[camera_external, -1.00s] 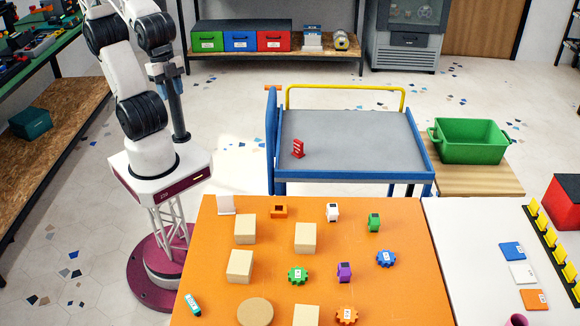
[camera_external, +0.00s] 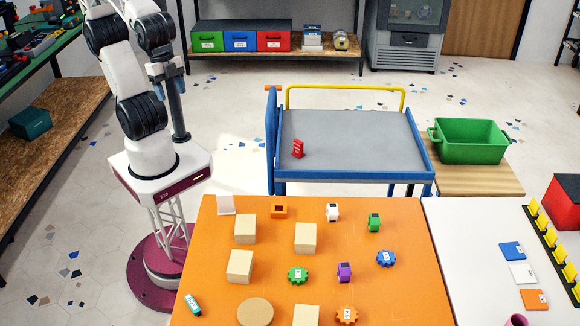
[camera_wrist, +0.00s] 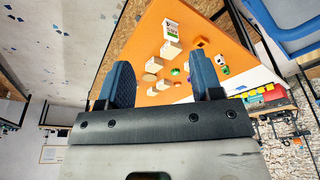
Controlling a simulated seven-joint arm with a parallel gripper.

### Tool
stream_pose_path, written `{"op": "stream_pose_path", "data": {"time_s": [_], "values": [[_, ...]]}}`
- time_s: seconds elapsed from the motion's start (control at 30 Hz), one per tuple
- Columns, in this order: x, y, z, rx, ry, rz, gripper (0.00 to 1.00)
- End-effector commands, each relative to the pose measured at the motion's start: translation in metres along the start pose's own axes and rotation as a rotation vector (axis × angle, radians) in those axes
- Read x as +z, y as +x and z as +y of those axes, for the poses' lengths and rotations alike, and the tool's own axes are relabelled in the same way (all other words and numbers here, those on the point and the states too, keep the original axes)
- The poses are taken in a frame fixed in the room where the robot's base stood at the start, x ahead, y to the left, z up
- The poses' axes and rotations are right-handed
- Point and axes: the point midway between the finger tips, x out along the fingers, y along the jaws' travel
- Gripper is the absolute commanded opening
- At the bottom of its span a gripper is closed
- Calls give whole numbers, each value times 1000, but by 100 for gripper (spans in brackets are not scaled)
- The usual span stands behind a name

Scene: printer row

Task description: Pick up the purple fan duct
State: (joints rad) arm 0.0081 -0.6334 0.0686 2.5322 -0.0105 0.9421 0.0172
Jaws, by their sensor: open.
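The purple fan duct (camera_external: 344,271) stands on the orange table (camera_external: 215,290), right of a green gear-shaped piece (camera_external: 298,275) and lower left of a blue gear-shaped piece (camera_external: 386,258). My gripper (camera_external: 158,88) is up beside my arm at the left, far from the duct and off the table. In the wrist view my gripper (camera_wrist: 160,62) shows two blue fingers spread apart with nothing held between them. The orange table (camera_wrist: 150,45) lies beyond them, tilted in the picture. The duct is too small to pick out surely in that view.
Beige blocks (camera_external: 305,237), a round tan disc (camera_external: 255,312), a white duct-like piece (camera_external: 332,212), a green one (camera_external: 374,222) and an orange one (camera_external: 279,211) share the table. A blue cart (camera_external: 350,135) stands behind; a green bin (camera_external: 468,140) is to its right.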

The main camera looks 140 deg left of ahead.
Motion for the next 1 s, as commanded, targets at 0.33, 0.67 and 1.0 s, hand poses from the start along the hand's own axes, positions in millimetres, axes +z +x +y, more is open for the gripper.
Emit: {"op": "stream_pose_path", "data": {"time_s": [0.33, 0.67, 1.0], "values": [[-5, 1, 2, 14, -20, -6, 60], [-47, 13, 14, 129, -189, -58, 60], [-118, 37, 28, 303, -470, -141, 60]]}}
